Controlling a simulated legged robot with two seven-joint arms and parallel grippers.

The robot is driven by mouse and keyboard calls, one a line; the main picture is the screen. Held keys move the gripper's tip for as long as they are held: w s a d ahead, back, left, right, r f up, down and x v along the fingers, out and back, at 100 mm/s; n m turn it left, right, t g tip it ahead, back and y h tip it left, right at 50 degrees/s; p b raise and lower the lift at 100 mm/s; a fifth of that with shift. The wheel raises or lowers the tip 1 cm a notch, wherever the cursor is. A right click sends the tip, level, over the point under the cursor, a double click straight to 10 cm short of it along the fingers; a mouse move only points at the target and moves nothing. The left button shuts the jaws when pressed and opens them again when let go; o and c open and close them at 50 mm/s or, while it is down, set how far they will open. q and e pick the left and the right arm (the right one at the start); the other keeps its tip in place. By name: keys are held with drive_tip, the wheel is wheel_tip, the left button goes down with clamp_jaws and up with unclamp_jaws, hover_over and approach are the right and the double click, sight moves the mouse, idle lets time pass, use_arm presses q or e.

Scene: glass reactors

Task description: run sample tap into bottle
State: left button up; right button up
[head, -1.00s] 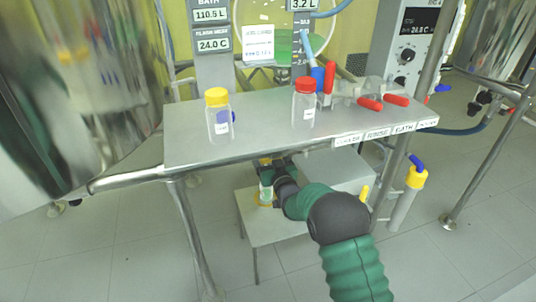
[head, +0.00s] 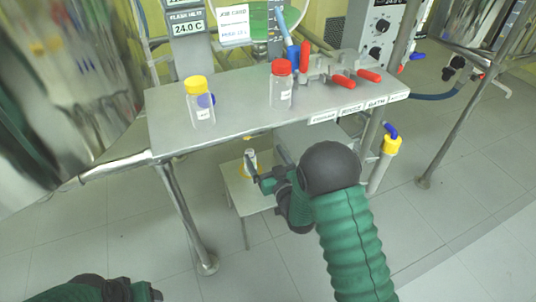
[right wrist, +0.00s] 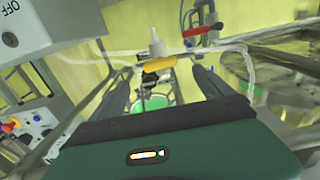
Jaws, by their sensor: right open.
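A small bottle (head: 250,157) stands on the low side table (head: 235,190) under the steel shelf, with yellow at its base. A bit of yellow (head: 247,138) shows just above it, partly hidden by the shelf edge. My right gripper (head: 256,172) is open beside the bottle; contact is unclear. In the right wrist view its fingers (right wrist: 160,88) are spread, with a yellow bar-like handle (right wrist: 159,64) and a white nozzle-like part (right wrist: 156,42) beyond them, possibly the tap. My left gripper (head: 148,291) is at the bottom left, its jaws unclear.
The steel shelf (head: 235,120) holds a yellow-capped bottle (head: 199,103), a red-capped bottle (head: 281,85) and red-handled valves (head: 345,80). A shelf leg (head: 185,215) stands left of the side table. A big shiny vessel (head: 60,90) is at the left. The floor in front is clear.

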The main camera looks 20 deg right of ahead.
drive_tip(key=shift+s, duration=1.25)
drive_tip(key=s+a+f+g+p, duration=0.1)
drive_tip(key=s+g, duration=0.7)
drive_tip(key=s, duration=0.5)
drive_tip(key=s+a+f+g+p, duration=0.15)
drive_tip(key=s+g, duration=0.55)
drive_tip(key=s, duration=0.7)
wheel_tip(320, 180, up, 38)
drive_tip(key=p, duration=3.7)
drive_tip(key=shift+w+h, duration=0.3)
drive_tip(key=shift+w, duration=0.05)
drive_tip(key=shift+a+r, duration=0.1)
drive_tip(key=shift+r, duration=0.05)
